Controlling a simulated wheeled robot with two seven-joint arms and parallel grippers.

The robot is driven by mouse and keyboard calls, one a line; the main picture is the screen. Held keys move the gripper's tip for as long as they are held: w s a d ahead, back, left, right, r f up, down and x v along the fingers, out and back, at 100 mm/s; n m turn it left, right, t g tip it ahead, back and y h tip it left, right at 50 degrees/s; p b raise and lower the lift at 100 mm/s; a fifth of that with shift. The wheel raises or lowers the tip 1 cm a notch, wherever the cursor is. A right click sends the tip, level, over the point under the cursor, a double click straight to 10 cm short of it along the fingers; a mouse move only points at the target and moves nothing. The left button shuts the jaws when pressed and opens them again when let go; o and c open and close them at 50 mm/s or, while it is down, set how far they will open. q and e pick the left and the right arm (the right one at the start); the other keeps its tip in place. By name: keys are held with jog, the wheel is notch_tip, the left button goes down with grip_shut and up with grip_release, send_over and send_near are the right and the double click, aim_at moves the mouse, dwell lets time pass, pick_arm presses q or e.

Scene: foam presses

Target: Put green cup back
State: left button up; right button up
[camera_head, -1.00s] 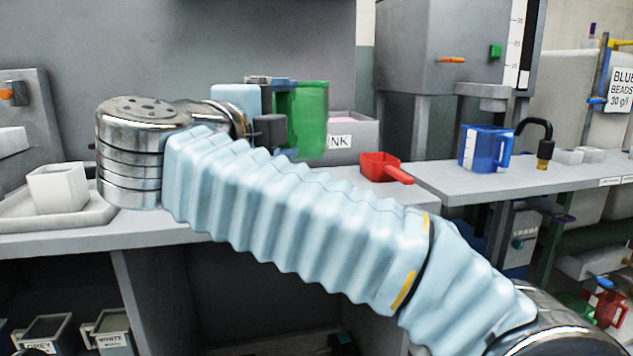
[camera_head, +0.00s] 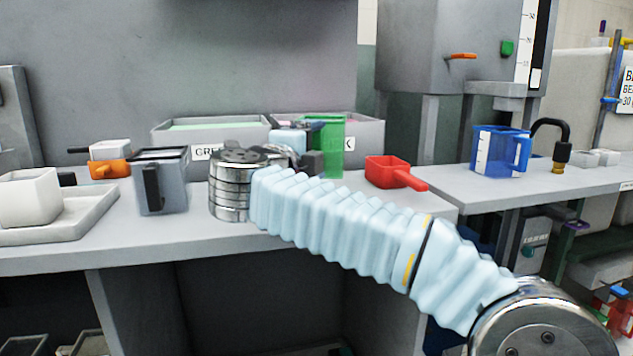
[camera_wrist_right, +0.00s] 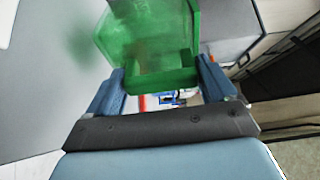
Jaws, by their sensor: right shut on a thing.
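The green cup (camera_head: 328,146) is a translucent green measuring cup beyond my right wrist in the head view, in front of the bin lettered K. My right gripper (camera_head: 318,140) is shut on it, though the wrist and forearm hide most of the jaws. In the right wrist view the green cup (camera_wrist_right: 150,40) fills the top, and its handle lies between the two blue fingers of my right gripper (camera_wrist_right: 165,85). Whether its base touches the bench cannot be told. My left gripper is not in view.
The bench holds a grey pitcher (camera_head: 160,182), a white cup (camera_head: 28,198) on a tray (camera_head: 85,222), an orange scoop (camera_head: 108,169), and a red scoop (camera_head: 387,171). A blue jug (camera_head: 498,152) stands on the right bench. Grey bins (camera_head: 172,136) line the back.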

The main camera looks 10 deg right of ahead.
jog(key=shift+w+d+f, duration=0.25)
jog(key=shift+w+f, duration=0.05)
jog(key=shift+f, duration=0.2)
jog(key=shift+w+d+f+b, duration=0.15)
jog(key=shift+f+b, duration=0.2)
jog(key=shift+f, duration=0.65)
jog(key=shift+w+f+b, duration=0.1)
jog(key=shift+f+b, duration=0.2)
jog(key=shift+f, duration=0.7)
jog(key=o, duration=0.9)
jog(key=shift+r, duration=0.15)
jog(key=v, duration=1.2)
